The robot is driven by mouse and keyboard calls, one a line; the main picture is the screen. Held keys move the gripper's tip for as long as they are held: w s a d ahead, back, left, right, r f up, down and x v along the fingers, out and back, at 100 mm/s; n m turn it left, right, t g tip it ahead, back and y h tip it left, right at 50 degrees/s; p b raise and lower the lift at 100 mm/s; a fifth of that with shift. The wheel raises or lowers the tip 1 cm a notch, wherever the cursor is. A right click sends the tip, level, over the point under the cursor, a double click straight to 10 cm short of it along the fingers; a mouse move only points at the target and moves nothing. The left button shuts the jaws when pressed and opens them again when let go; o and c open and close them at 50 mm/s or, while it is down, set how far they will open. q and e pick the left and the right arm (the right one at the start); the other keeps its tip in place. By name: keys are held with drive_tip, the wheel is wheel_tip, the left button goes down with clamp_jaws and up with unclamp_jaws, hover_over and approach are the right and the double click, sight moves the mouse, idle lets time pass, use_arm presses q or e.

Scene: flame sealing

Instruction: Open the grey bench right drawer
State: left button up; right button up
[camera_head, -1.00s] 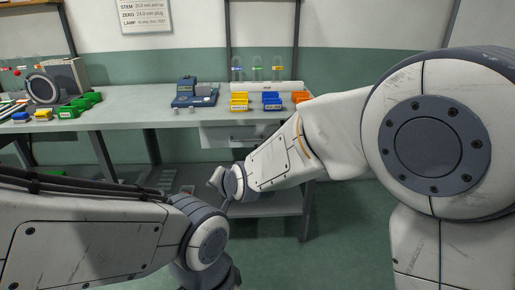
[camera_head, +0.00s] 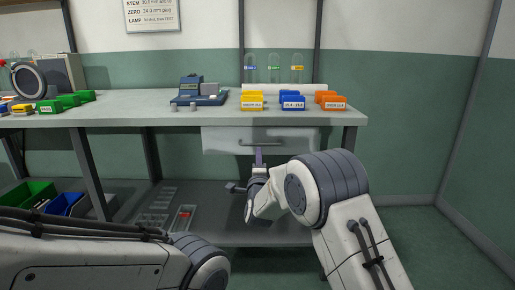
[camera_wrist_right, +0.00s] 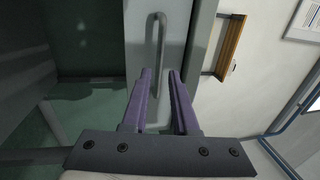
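The grey bench's right drawer (camera_head: 222,140) sits under the right end of the bench top and looks closed. Its bar handle (camera_head: 262,143) runs across the front. My right gripper (camera_head: 258,157) is just in front of and below the handle, with its purple fingers pointing at the drawer. In the right wrist view, the fingers (camera_wrist_right: 160,73) are apart with nothing between them. The handle (camera_wrist_right: 150,55) stands upright in that picture, just beyond the fingertips. Whether they touch it I cannot tell. My left gripper is out of view; only the left arm shows.
On the bench top (camera_head: 130,110) above the drawer stand yellow (camera_head: 252,103), blue (camera_head: 292,103) and orange bins (camera_head: 333,104). A blue device (camera_head: 190,92) stands to their left. A lower shelf (camera_head: 225,225) lies below the drawer. Open floor lies at right.

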sight(261, 144)
drive_tip(key=shift+w+d+r+b, duration=0.15)
drive_tip(key=shift+w+d+r, duration=0.05)
drive_tip(key=shift+w, duration=1.1)
drive_tip(key=shift+w+d+r+b, duration=0.15)
drive_tip(key=shift+w+r, duration=0.1)
drive_tip(key=shift+w, duration=1)
drive_tip(key=shift+w+d+r+b, duration=0.15)
drive_tip(key=shift+w+d+r, duration=0.05)
drive_tip(key=shift+w, duration=1.1)
clamp_jaws()
drive_tip(key=shift+a, duration=0.1)
